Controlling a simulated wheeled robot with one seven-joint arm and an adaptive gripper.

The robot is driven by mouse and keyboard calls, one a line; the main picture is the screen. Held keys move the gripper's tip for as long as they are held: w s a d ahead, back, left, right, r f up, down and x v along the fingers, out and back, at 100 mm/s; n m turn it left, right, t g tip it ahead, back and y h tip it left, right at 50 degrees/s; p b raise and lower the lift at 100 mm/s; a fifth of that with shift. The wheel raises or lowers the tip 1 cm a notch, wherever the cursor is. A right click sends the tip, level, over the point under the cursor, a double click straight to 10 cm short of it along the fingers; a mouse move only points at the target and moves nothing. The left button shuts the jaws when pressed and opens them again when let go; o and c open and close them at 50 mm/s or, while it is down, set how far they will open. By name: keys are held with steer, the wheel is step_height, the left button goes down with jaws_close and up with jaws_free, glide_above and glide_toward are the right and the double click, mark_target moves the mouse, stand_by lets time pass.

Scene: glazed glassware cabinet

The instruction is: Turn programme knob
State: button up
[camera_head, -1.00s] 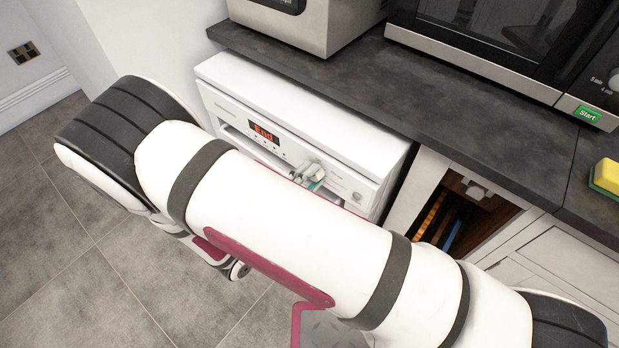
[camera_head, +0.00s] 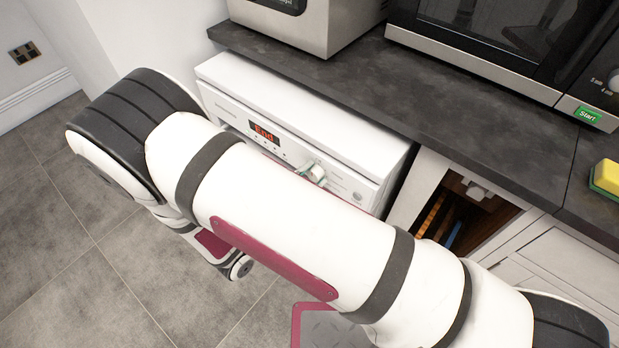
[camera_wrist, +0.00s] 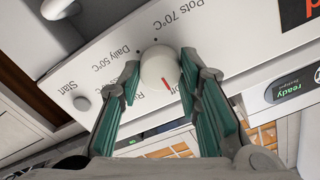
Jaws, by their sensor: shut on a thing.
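The programme knob (camera_wrist: 160,67) is a round white knob with a red mark, on the white front panel of the dishwasher (camera_head: 262,108). In the wrist view the red mark lies at the knob's lower side, slightly right of its middle. The labels "Pots 70°C" and "Daily 50°C" show above and left of it; other labels are partly covered by the fingers. My gripper (camera_wrist: 159,68) is shut on the knob, with one teal-padded finger on each side. In the head view my arm hides most of the gripper (camera_head: 312,171), and only its tips show at the panel.
The dishwasher's display (camera_head: 264,133) reads "End". A start button (camera_wrist: 82,103) is left of the knob in the wrist view. The dark worktop (camera_head: 350,85) overhangs above, with a microwave (camera_head: 480,45) on it. A yellow and green sponge (camera_head: 606,177) is at the right edge.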

stand_by(0.4)
steer(key=o, duration=1.1)
steer(key=shift+o, duration=0.2)
steer(key=v, duration=1.2)
